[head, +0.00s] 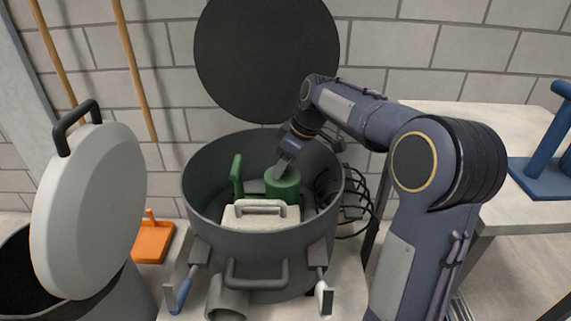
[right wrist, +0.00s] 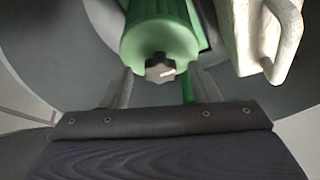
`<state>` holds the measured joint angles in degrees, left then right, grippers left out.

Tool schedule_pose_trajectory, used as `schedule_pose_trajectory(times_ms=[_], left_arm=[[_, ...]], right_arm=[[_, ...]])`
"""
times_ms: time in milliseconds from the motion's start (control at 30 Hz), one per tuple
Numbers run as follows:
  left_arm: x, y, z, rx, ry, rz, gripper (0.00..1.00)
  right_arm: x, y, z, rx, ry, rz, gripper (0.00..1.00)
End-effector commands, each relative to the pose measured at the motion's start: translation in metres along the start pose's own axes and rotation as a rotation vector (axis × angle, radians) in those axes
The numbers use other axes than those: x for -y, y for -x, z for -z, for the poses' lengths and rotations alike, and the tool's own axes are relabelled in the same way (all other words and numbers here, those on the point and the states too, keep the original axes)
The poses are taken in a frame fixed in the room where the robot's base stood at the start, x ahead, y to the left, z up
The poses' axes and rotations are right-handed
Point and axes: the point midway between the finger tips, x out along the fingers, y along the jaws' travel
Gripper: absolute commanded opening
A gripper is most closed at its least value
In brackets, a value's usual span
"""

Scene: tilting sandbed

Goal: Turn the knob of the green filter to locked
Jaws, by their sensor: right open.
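The green filter (head: 283,186) sits inside a large grey drum (head: 200,190), with a green upright handle (head: 237,174) beside its body. My right gripper (head: 283,166) reaches down into the drum at the top of the filter and hides its knob in the head view. In the right wrist view the filter (right wrist: 160,30) shows a dark lobed knob (right wrist: 154,73) on its end, with a white mark pointing right and slightly up. My right gripper's open fingers (right wrist: 161,76) stand on either side of the knob, with gaps visible. My left gripper is not in view.
A white block with a handle (head: 260,216) is in the drum, in front of the filter. The drum's round dark lid (head: 265,60) stands open behind. Clamps (head: 322,290) hang at the rim. A pale lid (head: 90,210) stands at left, a table (head: 440,120) at right.

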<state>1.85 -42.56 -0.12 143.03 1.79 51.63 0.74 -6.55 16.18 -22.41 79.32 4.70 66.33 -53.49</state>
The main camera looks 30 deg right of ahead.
Motion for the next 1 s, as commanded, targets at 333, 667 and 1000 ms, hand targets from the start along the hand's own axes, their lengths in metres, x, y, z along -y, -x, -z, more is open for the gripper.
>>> schedule_pose_trajectory(times_ms=[333,667,1000], left_arm=[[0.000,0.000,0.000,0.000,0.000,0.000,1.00],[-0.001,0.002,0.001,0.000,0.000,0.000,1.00],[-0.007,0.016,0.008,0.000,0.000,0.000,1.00]], right_arm=[[0.000,0.001,0.000,0.000,0.000,0.000,0.30],[0.001,0.001,0.000,0.000,-0.008,-0.003,0.11],[0.002,0.004,0.002,0.001,-0.147,-0.060,0.11]])
